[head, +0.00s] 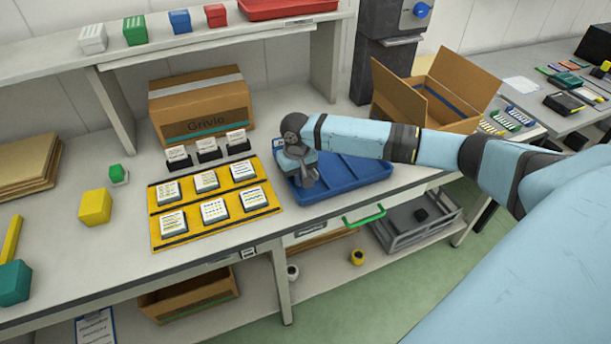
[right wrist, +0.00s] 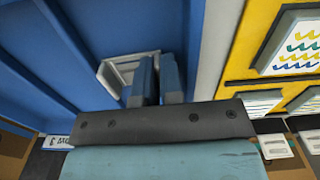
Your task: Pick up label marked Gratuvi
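Several white labels with small print sit in two rows on the yellow mat (head: 216,218). Several more white labels stand upright in small black holders behind it, such as one label (head: 236,136). I cannot read Gratuvi on any of them. My right gripper (head: 303,172) is over the left part of the blue tray (head: 352,176). In the right wrist view its two blue fingers (right wrist: 158,80) are close together with a narrow gap. A pale grey-white object (right wrist: 122,72) in the tray shows beside and behind the fingers; whether they grip it is unclear. My left gripper is out of view.
A cardboard box marked Grivlo (head: 200,108) stands behind the holders. An open cardboard box (head: 437,90) is right of the tray. A yellow block (head: 95,207) and a green-topped block (head: 117,174) lie left of the mat.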

